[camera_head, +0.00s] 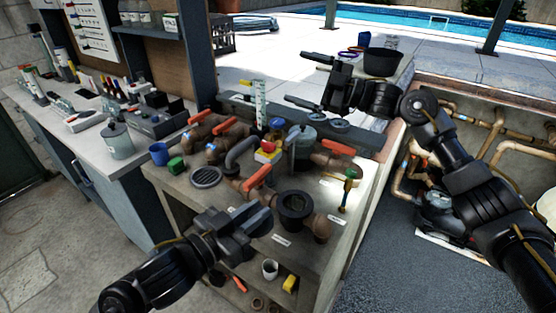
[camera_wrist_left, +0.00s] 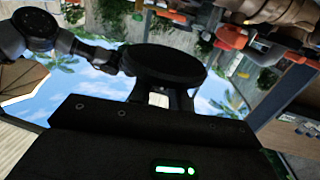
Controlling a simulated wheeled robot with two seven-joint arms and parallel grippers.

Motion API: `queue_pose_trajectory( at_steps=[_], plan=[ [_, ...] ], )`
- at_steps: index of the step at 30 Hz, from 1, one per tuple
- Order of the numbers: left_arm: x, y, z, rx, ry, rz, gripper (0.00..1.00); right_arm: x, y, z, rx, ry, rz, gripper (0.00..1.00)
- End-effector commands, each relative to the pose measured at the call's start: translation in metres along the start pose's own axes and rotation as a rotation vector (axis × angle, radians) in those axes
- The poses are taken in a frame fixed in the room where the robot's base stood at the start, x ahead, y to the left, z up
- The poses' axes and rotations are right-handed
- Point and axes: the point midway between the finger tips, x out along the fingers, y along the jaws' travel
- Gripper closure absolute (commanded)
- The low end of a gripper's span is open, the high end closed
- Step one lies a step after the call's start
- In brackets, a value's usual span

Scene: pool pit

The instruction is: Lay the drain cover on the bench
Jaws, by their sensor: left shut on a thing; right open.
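The drain cover appears to be the round grey slotted grate (camera_head: 206,177), lying flat on the bench (camera_head: 176,204) near its left side. The basket looks upright, with dark contents. In the left wrist view a black round body (camera_wrist_left: 165,66) sits at the fingers, apparently this basket. I cannot tell whether it touches the bench. My right gripper (camera_head: 308,80) is open and empty above the back of the bench.
Pipes with orange-handled valves (camera_head: 258,177) crowd the bench. A blue mug (camera_head: 158,153) and green block (camera_head: 175,165) stand left of the grate. A lower shelf holds a white cup (camera_head: 270,268).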

Motion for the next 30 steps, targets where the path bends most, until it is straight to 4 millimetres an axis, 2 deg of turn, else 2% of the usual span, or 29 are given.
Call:
queue_pose_trajectory(
  at_steps=[1,3,5,6,9,13,16,21,24,30],
  plan=[
    [0.000,0.000,0.000,0.000,0.001,0.000,1.00,0.020,-0.015,-0.024,0.007,0.016,-0.097,0.03],
    [0.000,0.000,0.000,0.000,0.001,0.000,1.00,0.042,-0.043,-0.051,0.035,0.014,-0.243,0.03],
    [0.000,0.000,0.000,0.000,0.001,0.000,1.00,0.056,-0.072,-0.073,0.060,-0.008,-0.381,0.03],
    [0.000,0.000,0.000,0.000,0.001,0.000,1.00,0.062,-0.092,-0.086,0.076,-0.038,-0.480,0.03],
    [0.000,0.000,0.000,0.000,0.001,0.000,1.00,0.063,-0.144,-0.110,0.120,-0.174,-0.726,0.03],
    [0.000,0.000,0.000,0.000,0.001,0.001,1.00,0.040,-0.189,-0.118,0.168,-0.420,-0.952,0.03],
    [0.000,0.000,0.000,0.000,0.001,0.000,1.00,0.017,-0.206,-0.117,0.196,-0.612,-1.048,0.03],
    [0.000,0.000,0.000,0.000,0.001,0.000,1.00,-0.014,-0.215,-0.115,0.225,-0.840,-1.111,0.03],
    [0.000,0.000,0.000,0.000,0.001,0.000,1.00,-0.022,-0.215,-0.114,0.234,-0.902,-1.120,0.03],
    [0.000,0.000,0.000,0.000,0.001,-0.001,1.00,-0.025,-0.217,-0.112,0.239,-0.922,-1.123,0.03]
  ],
)
